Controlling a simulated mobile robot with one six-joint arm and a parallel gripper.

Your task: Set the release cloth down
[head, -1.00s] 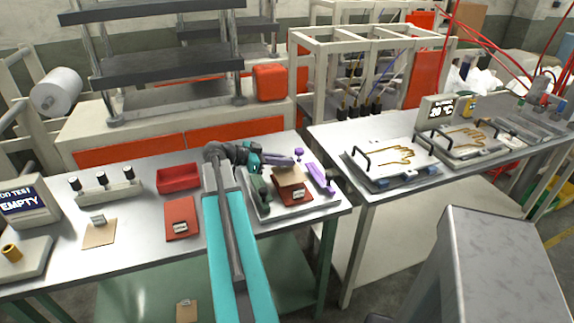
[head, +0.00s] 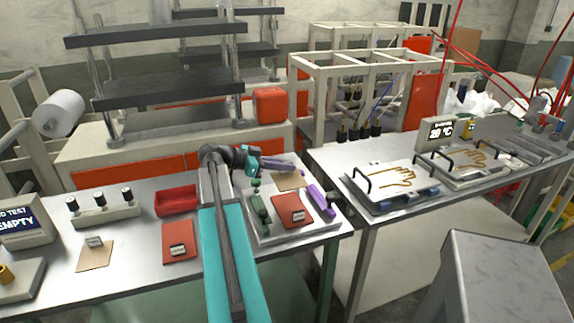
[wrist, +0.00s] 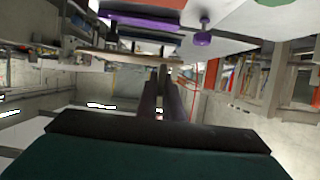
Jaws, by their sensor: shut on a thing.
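The release cloth appears as a thin tan sheet (head: 291,181). My gripper (head: 292,168) is shut on it at the far side of the metal tray (head: 283,236). The sheet shows edge-on near the fingertips in the wrist view (wrist: 125,58), where my gripper (wrist: 162,72) has its fingers close together. A red pad with a small label block (head: 292,210) lies in the tray, just in front of the cloth in the head view. I cannot tell the cloth's exact height over the tray.
A green clamp (head: 260,212) and a purple clamp (head: 322,200) flank the red pad. To the left are another red pad (head: 179,240), a red bin (head: 176,200) and a tan piece (head: 95,254). Bare tabletop lies between them. A second table with glove plates (head: 392,185) is at right.

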